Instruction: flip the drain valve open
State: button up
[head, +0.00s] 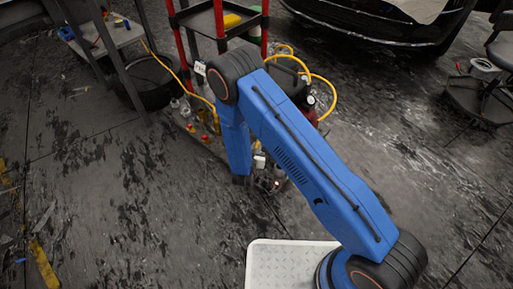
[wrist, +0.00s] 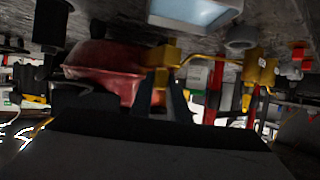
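My gripper (head: 264,180) is low near the floor in the head view, at the end of my blue arm, small and partly hidden. In the head view the compressor (head: 296,85) is partly hidden behind my arm.
A yellow hose (head: 325,82) loops by the compressor. A red-framed cart (head: 188,45) stands behind it. Small red-topped fittings (head: 191,128) sit left of my arm. A tyre (head: 150,84), a bench (head: 105,38) and a dark car (head: 390,25) stand around. The left floor is mostly clear.

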grip_shut()
jog(key=shift+w+a+m+h, duration=0.1)
jog(key=shift+a+m+h, duration=0.25)
jog(key=shift+m+h, duration=0.2)
jog(key=shift+w+a+m+g+h, duration=0.1)
jog(key=shift+a+m+g+h, duration=0.1)
jog(key=shift+m+h, duration=0.25)
jog(key=shift+a+m+g+h, duration=0.1)
jog(key=shift+m+g+h, duration=0.15)
jog(key=shift+h, duration=0.25)
jog(key=o, duration=0.9)
grip_release()
jog(key=shift+c, duration=0.2)
jog(key=v, duration=1.7)
jog(key=shift+r, duration=0.2)
jog(key=shift+a, duration=0.1)
